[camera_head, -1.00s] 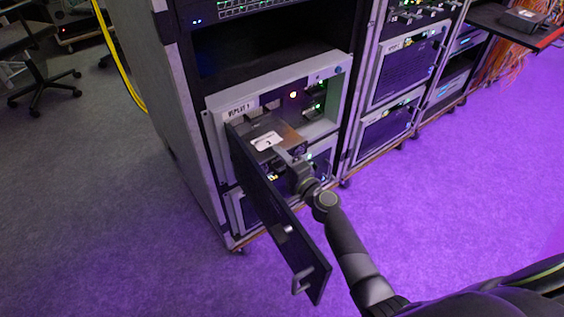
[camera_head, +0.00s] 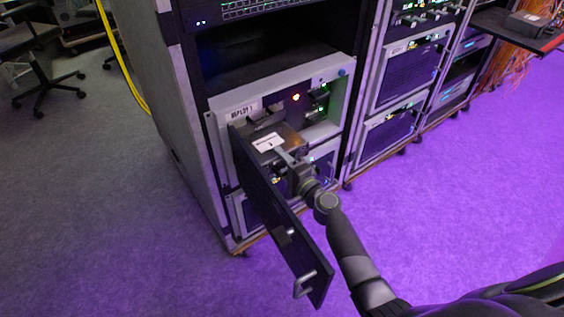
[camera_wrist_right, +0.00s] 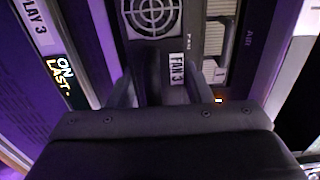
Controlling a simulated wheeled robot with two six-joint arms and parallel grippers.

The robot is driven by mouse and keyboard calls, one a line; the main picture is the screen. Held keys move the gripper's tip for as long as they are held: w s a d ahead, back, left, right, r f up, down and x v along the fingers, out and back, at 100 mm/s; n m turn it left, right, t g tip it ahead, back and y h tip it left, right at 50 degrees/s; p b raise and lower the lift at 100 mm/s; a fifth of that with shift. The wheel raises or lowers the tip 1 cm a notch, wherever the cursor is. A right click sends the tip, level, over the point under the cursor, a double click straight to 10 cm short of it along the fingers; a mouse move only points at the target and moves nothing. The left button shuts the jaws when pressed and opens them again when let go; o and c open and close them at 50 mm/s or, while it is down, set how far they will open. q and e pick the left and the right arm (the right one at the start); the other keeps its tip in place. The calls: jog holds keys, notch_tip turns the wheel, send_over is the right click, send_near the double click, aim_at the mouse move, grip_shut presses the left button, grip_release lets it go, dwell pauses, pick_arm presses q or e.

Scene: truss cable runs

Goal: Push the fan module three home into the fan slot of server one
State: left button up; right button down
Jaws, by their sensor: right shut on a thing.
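Fan module three (camera_head: 290,137) is a dark box with a white label on top, sitting partly in the open front of the server (camera_head: 222,150) in the left rack. Its front part still stands out of the bay. In the right wrist view its face shows a fan grille and a "FAN 3" tag (camera_wrist_right: 177,70). My right gripper (camera_head: 287,160) is shut on the front of the module; in the wrist view its fingers (camera_wrist_right: 167,82) are on either side of a dark grip. The slot's inside is hidden behind the module. My left gripper is out of view.
The server's dark hinged door (camera_head: 280,232) swings out toward me, close along the left of my right arm. More racks stand right; open floor lies in front.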

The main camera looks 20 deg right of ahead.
aim_at(264, 143)
jog(key=shift+w+a+r, duration=0.1)
jog(key=shift+w, duration=0.2)
jog(key=shift+b+x, duration=0.45)
jog(key=shift+x, duration=0.55)
jog(key=shift+w, duration=0.15)
jog(key=shift+b+x, duration=1.55)
jog(key=shift+x, duration=1.35)
jog(key=shift+r, duration=0.1)
